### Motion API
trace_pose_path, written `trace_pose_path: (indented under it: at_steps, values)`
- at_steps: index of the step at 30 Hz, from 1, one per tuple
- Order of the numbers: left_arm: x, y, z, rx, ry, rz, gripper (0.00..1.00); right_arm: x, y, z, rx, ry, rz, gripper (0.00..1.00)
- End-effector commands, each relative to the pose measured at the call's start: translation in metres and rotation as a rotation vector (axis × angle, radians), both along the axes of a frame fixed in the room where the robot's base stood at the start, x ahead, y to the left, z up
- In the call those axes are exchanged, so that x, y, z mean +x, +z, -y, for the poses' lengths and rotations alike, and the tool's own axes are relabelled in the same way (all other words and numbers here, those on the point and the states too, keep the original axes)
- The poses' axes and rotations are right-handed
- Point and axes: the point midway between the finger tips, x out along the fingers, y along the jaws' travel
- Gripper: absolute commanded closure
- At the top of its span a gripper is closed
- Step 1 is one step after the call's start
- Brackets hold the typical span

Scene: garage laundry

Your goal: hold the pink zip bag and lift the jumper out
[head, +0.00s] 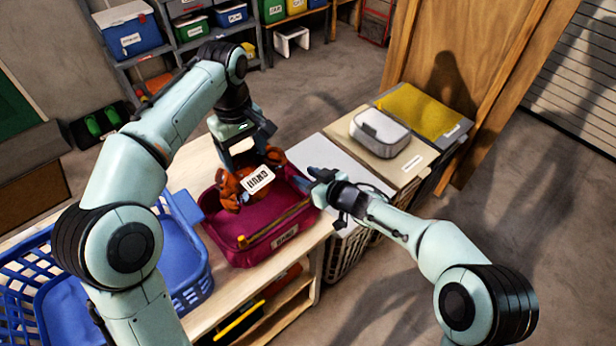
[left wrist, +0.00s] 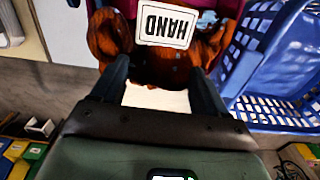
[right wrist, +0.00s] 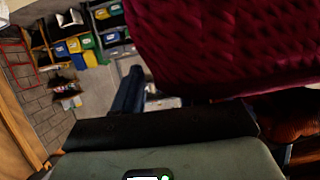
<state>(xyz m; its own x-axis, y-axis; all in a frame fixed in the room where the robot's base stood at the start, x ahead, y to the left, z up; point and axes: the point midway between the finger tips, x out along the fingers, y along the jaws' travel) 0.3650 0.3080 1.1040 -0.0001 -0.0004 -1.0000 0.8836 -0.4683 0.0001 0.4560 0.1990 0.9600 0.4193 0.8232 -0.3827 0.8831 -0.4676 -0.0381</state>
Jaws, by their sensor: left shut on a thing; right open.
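The pink zip bag (head: 228,243), deep magenta with a yellow zip edge, sits open on the wooden table. The rust-orange jumper (head: 231,190) bulges above the bag's far part, with a white card reading HAND on it. My left gripper (head: 243,160) reaches down from above and is shut on the jumper, which also shows beyond its fingers in the left wrist view (left wrist: 115,40). My right gripper (head: 328,190) is open at the bag's right side. In the right wrist view the bag's quilted wall (right wrist: 220,45) is very close and hides one finger; I cannot tell whether it touches.
A blue laundry basket (head: 185,255) stands left of the bag. Lidded hampers (head: 400,165) stand to the right, one carrying a grey-white case (head: 380,132). Shelves with coloured bins (head: 190,30) are at the back. The floor on the right is clear.

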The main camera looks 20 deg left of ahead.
Motion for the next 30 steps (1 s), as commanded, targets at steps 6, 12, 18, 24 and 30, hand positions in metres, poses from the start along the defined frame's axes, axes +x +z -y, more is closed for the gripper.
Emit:
trace_pose_path:
  at_steps: [6,12,18,24,30]
  values:
    - [0.0,0.001,0.0,0.0,0.0,0.002,0.72,-0.009,0.011,0.022,0.001,-0.004,0.0,0.59]
    - [0.0,0.001,0.0,0.0,0.0,0.002,0.72,-0.028,0.028,0.058,0.001,-0.004,0.002,0.59]
    - [0.0,0.001,0.0,0.0,0.0,0.002,0.72,-0.043,0.04,0.086,0.0,-0.003,0.001,0.59]
    - [0.0,0.001,0.0,0.0,0.0,0.002,0.72,-0.049,0.046,0.098,-0.001,-0.001,0.001,0.59]
    - [0.0,0.001,0.0,0.0,0.0,0.002,0.72,-0.05,0.046,0.099,0.0,0.0,0.0,0.59]
